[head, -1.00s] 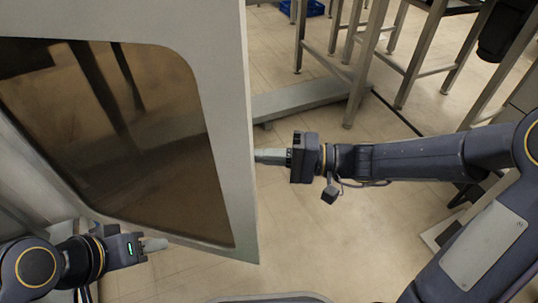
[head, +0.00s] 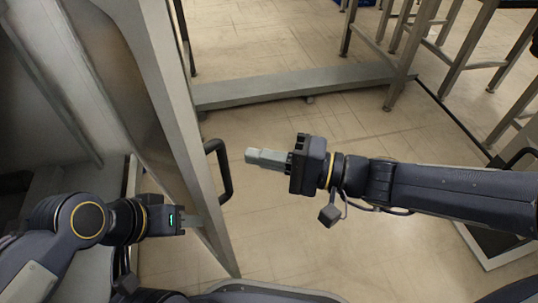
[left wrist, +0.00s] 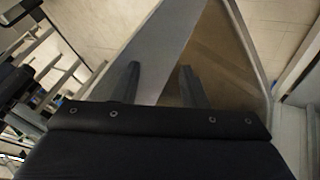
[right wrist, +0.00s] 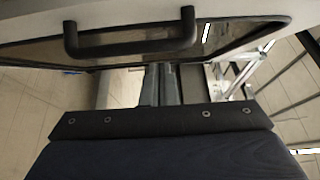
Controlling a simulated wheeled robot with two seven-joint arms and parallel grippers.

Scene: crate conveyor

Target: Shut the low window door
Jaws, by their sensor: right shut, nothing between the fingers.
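The window door (head: 165,110) is a grey framed panel with a dark tinted pane, seen at a steep angle at the left of the head view and standing open. Its dark bar handle (head: 228,172) is on its right face, and also shows in the right wrist view (right wrist: 130,45). My left gripper (head: 198,221) is at the lower part of the door's left face; its fingers are apart in the left wrist view (left wrist: 158,82). I cannot tell whether they touch the door. My right gripper (head: 250,156) is shut and empty, a little right of the handle, apart from it.
A grey floor beam (head: 290,88) crosses behind the door. Metal-legged stands (head: 470,75) are at the back right. The tiled floor (head: 300,240) in the middle is clear. A grey housing (head: 40,110) lies left of the door.

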